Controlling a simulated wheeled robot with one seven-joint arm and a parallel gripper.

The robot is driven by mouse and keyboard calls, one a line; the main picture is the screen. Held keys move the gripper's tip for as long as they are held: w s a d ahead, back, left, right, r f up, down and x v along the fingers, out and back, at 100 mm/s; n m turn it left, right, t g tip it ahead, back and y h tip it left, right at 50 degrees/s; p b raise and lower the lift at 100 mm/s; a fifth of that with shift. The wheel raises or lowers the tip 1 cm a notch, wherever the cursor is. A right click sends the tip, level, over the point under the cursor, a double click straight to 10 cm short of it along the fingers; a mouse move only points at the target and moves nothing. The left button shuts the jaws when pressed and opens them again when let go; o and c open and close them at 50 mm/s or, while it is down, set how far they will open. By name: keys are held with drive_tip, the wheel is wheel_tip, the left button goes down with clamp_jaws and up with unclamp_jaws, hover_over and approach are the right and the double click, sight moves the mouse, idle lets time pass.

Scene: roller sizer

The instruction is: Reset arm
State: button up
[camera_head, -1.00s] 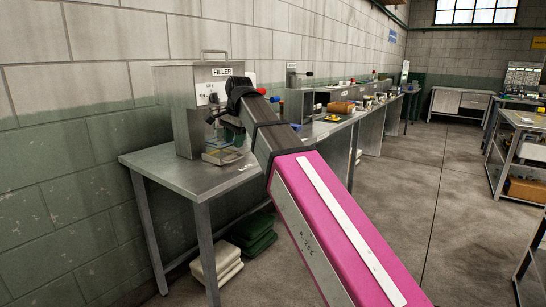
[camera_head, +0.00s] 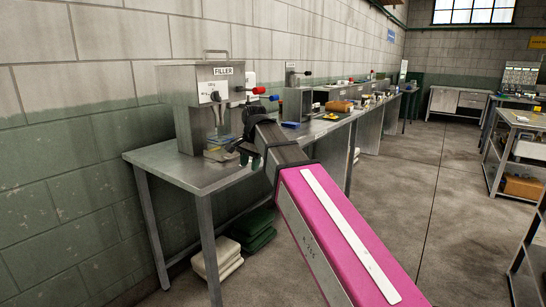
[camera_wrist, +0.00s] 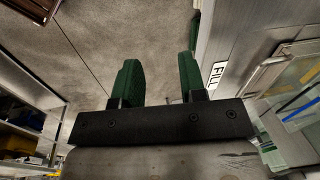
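My gripper (camera_head: 247,153) is at the end of my pink and grey arm, in front of the bench and just right of the filler's base. In the wrist view its two green fingers (camera_wrist: 160,75) stand apart with nothing between them; the floor shows beyond. The steel filler machine (camera_head: 205,95), labelled FILLER, stands on the metal bench (camera_head: 185,175). A red-knobbed lever (camera_head: 258,90) sticks out from its side. A clear container (camera_head: 218,154) sits at its base, partly hidden by my gripper.
More bench stations with a blue item (camera_head: 290,125) and a brown roll (camera_head: 338,106) run along the wall. A shelf rack (camera_head: 510,150) stands right; the floor between is clear.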

drive_tip(key=s+d+f+n, duration=0.2)
drive_tip(key=s+d+f, duration=0.2)
drive_tip(key=d+f, duration=0.5)
drive_tip(key=s+d+f+n+h, duration=0.1)
drive_tip(key=s+d+f, duration=0.3)
drive_tip(key=d+f, duration=0.5)
drive_tip(key=s+d+f+n+g, duration=0.1)
drive_tip(key=s+d+f+n, duration=0.2)
drive_tip(key=d+f, duration=0.6)
wheel_tip(320, 180, down, 11)
drive_tip(key=shift+s+f, duration=0.1)
drive_tip(key=shift+s, duration=0.3)
